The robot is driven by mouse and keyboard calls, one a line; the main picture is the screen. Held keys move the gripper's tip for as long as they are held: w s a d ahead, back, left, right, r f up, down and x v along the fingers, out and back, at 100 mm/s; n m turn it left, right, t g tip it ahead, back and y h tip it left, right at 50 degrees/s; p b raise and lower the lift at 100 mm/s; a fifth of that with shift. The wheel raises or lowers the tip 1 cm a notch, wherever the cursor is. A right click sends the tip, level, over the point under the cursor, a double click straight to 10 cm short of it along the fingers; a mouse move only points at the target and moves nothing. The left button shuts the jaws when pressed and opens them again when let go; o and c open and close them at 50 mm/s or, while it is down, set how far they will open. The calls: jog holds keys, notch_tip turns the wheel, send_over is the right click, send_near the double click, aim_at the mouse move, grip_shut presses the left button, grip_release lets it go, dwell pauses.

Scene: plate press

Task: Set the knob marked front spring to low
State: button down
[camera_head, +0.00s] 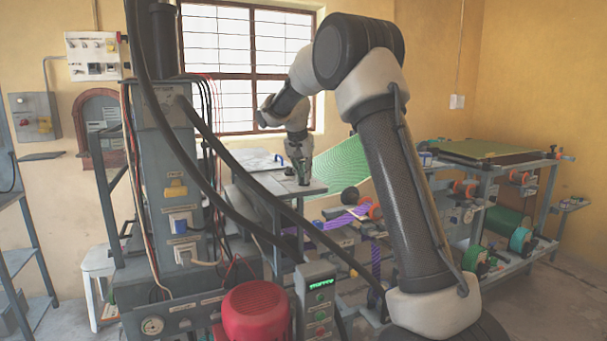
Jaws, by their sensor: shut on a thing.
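My gripper (304,174) is small and far off in the head view, pointing down at the grey bench top (265,190) below the window. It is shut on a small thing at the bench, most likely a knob. The fingers hide that thing, and its marking and setting cannot be read from here. No label reading front spring or low can be made out anywhere in this view.
A tall grey machine column with dark hoses (213,205) stands at the left. A red motor cover (256,311) and a control box with a green display (319,300) are in front. A rack with coloured rollers (520,238) stands at the right. Some floor shows at far right.

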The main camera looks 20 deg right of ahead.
jog(key=n+y, duration=0.1)
jog(key=n, duration=0.1)
jog(key=n+y, duration=0.1)
jog(key=n, duration=0.2)
jog(key=shift+d+f+n+t, duration=0.1)
jog(key=shift+d+n+t, duration=0.05)
jog(key=shift+n+t, duration=0.2)
jog(key=n+y, duration=0.2)
jog(key=n, duration=0.3)
jog(key=shift+d, duration=0.1)
jog(key=n+y, duration=0.1)
jog(key=n, duration=0.3)
jog(key=shift+n+y, duration=0.35)
jog(key=shift+y, duration=0.05)
jog(key=shift+f+n+g+y, duration=0.1)
jog(key=shift+n+g+y, duration=0.3)
jog(key=shift+n, duration=0.9)
jog(key=shift+n+g+y, duration=0.2)
jog(key=shift+n+g, duration=0.35)
jog(key=shift+n, duration=0.75)
jog(key=c, duration=1.5)
grip_release()
jog(key=shift+d, duration=0.1)
